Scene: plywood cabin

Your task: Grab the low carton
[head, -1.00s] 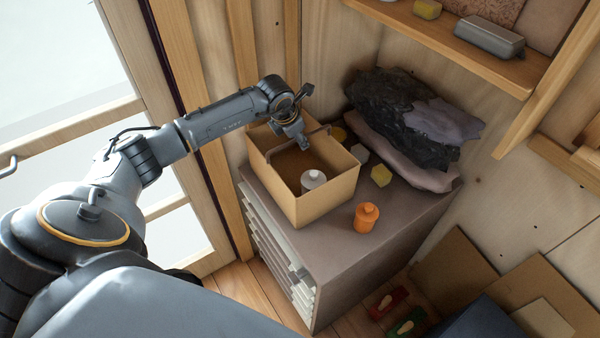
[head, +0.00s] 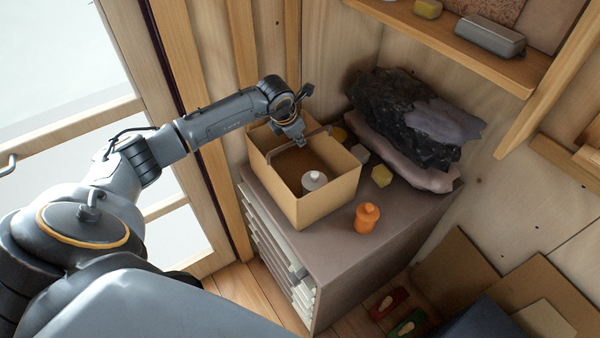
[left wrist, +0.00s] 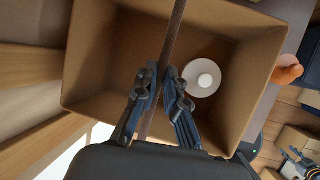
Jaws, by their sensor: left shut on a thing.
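The low carton (head: 325,193) is an open tan box on top of the grey cabinet, with a thin bar-like handle (head: 318,133) spanning across it. A white lidded container (head: 314,181) stands inside; it also shows in the left wrist view (left wrist: 203,78). My left gripper (head: 300,142) is over the carton, shut on its handle. In the left wrist view the fingers (left wrist: 160,88) lie on both sides of the handle bar (left wrist: 173,45), above the carton's floor (left wrist: 110,70).
A yellow block (head: 381,176) and a dark crumpled bag (head: 400,115) lie behind. A wall shelf (head: 470,50) is above right; the cabinet's front right top is clear.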

